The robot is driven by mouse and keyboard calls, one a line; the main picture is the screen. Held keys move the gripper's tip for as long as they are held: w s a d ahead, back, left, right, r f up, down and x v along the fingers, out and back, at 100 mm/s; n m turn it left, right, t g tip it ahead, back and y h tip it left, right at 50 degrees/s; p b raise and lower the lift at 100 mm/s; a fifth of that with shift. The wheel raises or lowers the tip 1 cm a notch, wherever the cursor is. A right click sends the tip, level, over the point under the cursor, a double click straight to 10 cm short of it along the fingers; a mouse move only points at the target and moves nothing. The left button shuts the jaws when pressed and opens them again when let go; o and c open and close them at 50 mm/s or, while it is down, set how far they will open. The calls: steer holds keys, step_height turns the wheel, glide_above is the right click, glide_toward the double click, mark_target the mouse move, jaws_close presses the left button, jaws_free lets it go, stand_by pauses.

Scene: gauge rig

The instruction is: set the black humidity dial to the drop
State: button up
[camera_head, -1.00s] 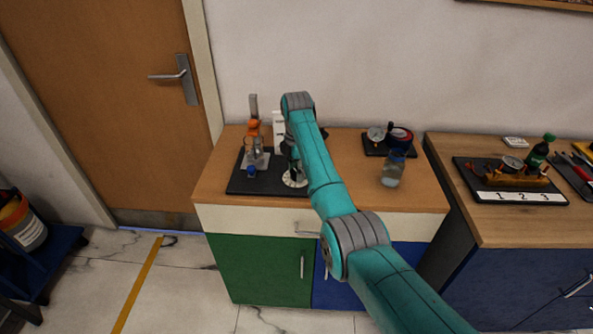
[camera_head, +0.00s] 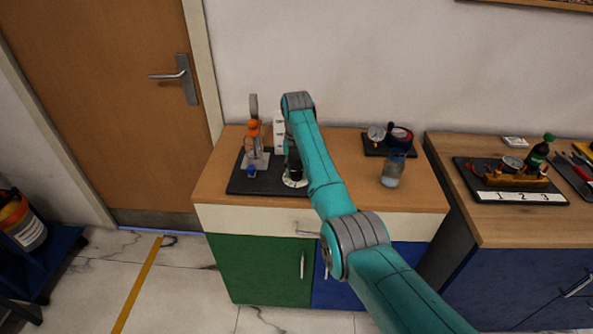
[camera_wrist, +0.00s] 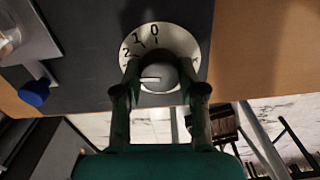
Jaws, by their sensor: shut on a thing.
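The dial has a white disc (camera_wrist: 182,42) with black numbers; 0, 1 and 2 show along its far side in the wrist view. At its centre is a dark grey knob (camera_wrist: 157,78) with a white pointer line towards the left. My gripper (camera_wrist: 158,72) is shut on the knob, one finger on each side. No drop mark shows; the near part of the disc is hidden by the knob and my gripper. In the head view the white disc (camera_head: 291,183) shows under my gripper (camera_head: 293,168) on a black board (camera_head: 235,186).
On the same board stand an orange-topped item (camera_head: 253,128) and a blue-capped item (camera_head: 252,171), left of the dial. A jar (camera_head: 392,172) stands to the right. A black tray (camera_head: 376,152) with small items lies behind it. Bare wood lies between board and jar.

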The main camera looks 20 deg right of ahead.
mark_target(296, 171)
steer(key=shift+n, duration=1)
steer(key=o, duration=1.1)
steer(key=shift+o, duration=0.2)
steer(key=shift+r, duration=3.75)
